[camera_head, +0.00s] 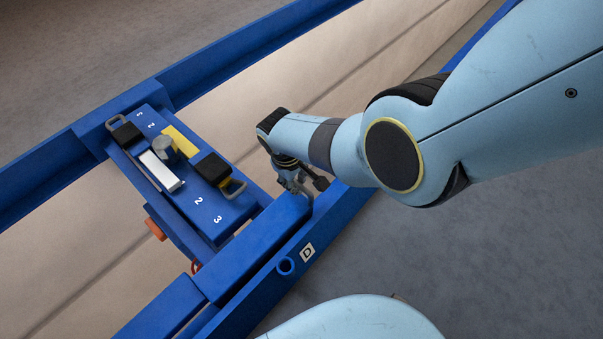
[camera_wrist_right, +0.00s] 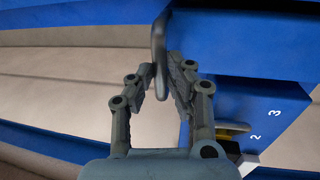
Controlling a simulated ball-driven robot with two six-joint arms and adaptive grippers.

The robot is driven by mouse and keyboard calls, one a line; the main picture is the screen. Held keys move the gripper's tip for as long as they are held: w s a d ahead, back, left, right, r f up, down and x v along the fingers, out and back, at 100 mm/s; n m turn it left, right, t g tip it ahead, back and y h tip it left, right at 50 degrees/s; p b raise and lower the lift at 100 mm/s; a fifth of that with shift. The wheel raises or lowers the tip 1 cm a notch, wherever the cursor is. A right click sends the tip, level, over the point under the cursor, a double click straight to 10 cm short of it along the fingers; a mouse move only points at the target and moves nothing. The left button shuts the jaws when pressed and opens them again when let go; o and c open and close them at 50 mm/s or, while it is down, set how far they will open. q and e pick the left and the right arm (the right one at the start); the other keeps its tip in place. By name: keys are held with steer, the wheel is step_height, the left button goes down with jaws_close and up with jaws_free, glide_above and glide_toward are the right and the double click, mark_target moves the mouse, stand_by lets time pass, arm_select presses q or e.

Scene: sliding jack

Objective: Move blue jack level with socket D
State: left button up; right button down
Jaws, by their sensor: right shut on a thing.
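The blue jack (camera_head: 205,213) lies across the pale gap between two blue rails. Its top carries white numerals and black blocks with grey handles. A blue beam (camera_head: 270,228) runs along its right end, beside the near rail. My right gripper (camera_head: 296,183) is at the beam's upper right end, shut on a grey handle there. The handle (camera_wrist_right: 160,45) also shows between the fingertips (camera_wrist_right: 168,85) in the right wrist view. My left gripper is not in view.
The far blue rail (camera_head: 215,70) runs up to the right. An orange knob (camera_head: 155,229) sticks out on the jack's lower left side. Grey floor (camera_head: 450,265) lies open beyond the near rail. My right arm covers part of that rail.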

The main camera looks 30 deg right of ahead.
steer(key=shift+w+d+f, duration=0.1)
steer(key=shift+d, duration=0.1)
steer(key=shift+w+d, duration=0.1)
steer(key=c, duration=1.7)
jaws_free()
steer(key=o, duration=0.4)
steer(key=shift+a, duration=0.25)
